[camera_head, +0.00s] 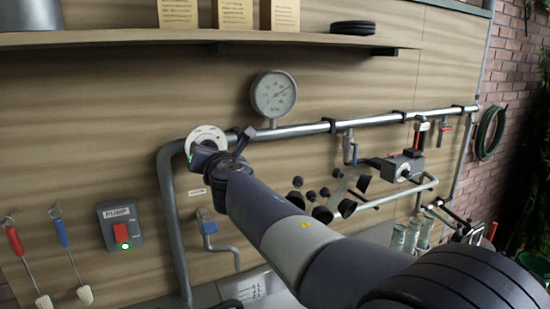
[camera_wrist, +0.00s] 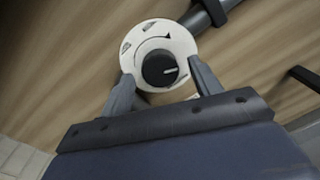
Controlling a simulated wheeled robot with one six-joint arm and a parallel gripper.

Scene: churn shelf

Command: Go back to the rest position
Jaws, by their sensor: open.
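My gripper (camera_wrist: 163,88) is open in the wrist view, its two grey fingers apart and nothing held between them. A round white dial plate with a black knob (camera_wrist: 160,68) lies beyond the fingers, and the knob shows in the gap between them. I cannot tell how far the fingertips are from the plate. In the head view my arm reaches from the lower right to the white dial (camera_head: 207,137), and the gripper end partly covers it.
A pressure gauge (camera_head: 273,94) stands on the grey pipe (camera_head: 310,129) right of my gripper. A shelf (camera_head: 200,37) runs above. A pump switch box (camera_head: 120,226) and brushes hang at left. Black-ended fittings (camera_head: 322,212) lie beyond my arm. Glass jars (camera_head: 398,238) stand at right.

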